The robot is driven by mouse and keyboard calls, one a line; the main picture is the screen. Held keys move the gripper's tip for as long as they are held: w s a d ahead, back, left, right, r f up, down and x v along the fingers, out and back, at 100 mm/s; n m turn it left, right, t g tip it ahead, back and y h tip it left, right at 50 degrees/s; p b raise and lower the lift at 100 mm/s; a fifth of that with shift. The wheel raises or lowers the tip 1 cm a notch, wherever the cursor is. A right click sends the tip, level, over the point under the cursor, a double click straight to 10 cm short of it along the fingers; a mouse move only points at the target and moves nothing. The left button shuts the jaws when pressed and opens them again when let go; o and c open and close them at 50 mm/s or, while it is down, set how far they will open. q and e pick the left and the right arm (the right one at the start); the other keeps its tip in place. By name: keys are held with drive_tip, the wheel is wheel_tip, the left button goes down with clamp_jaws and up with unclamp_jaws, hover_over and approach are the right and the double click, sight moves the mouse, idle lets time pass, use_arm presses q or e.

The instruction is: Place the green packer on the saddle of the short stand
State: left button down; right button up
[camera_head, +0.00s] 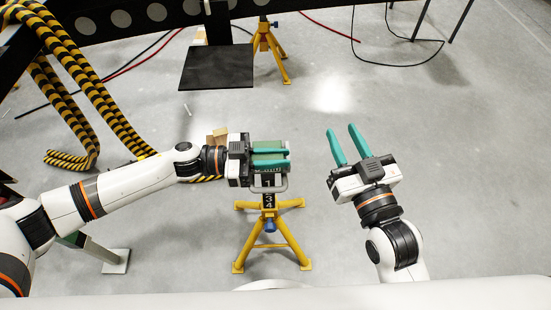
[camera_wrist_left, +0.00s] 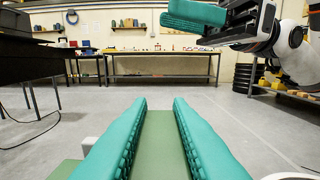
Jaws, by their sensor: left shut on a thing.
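The green packer (camera_head: 268,145) is a flat green block between the teal fingers of my left gripper (camera_head: 285,158), which is shut on it. The packer also shows between the fingers in the left wrist view (camera_wrist_left: 160,145). The short stand (camera_head: 268,232) is a yellow tripod with a blue knob and a numbered post. Its grey saddle (camera_head: 270,187) shows just below the gripper, partly hidden by it. The packer is over the stand's top; I cannot tell whether it touches the saddle. My right gripper (camera_head: 346,146) is open and empty, right of the stand.
Another yellow stand (camera_head: 264,45) is at the back by a black plate (camera_head: 216,66). Yellow-black striped tubes (camera_head: 95,90) hang at the left. A small cardboard box (camera_head: 217,138) is partly hidden behind my left wrist.

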use_arm(q)
drive_tip(key=shift+f, duration=0.1)
use_arm(e)
drive_tip(key=shift+r, duration=0.2)
use_arm(q)
drive_tip(key=shift+f, duration=0.1)
drive_tip(key=c, duration=1.3)
unclamp_jaws()
use_arm(e)
drive_tip(key=shift+r+t, duration=0.1)
drive_tip(key=shift+t, duration=0.2)
